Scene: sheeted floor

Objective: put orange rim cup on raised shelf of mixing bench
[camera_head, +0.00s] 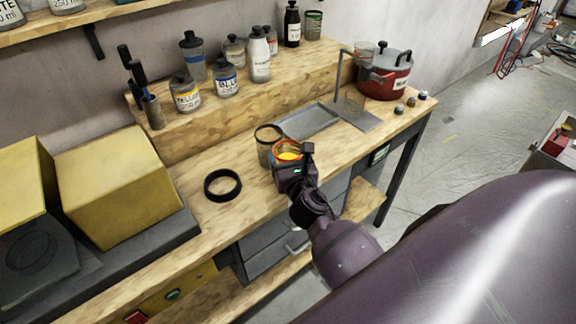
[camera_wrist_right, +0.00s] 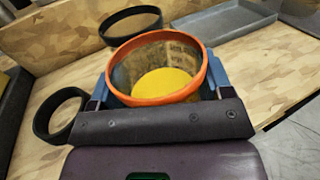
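The orange rim cup (camera_head: 287,148) is a clear cup with yellow content, upright at the front of the mixing bench (camera_head: 215,235). In the right wrist view the cup (camera_wrist_right: 155,75) sits between the blue fingers of my right gripper (camera_wrist_right: 160,92), with no clear gap on either side. In the head view my right gripper (camera_head: 290,165) hides its lower part, so I cannot tell whether it touches the bench. The raised shelf (camera_head: 300,68) is a wooden step along the back wall. My left gripper is not in view.
A dark-rimmed cup (camera_head: 267,138) stands just behind the orange one. A black ring (camera_head: 222,185) lies to the left. A metal tray (camera_head: 310,120) and red pot (camera_head: 385,80) are to the right.

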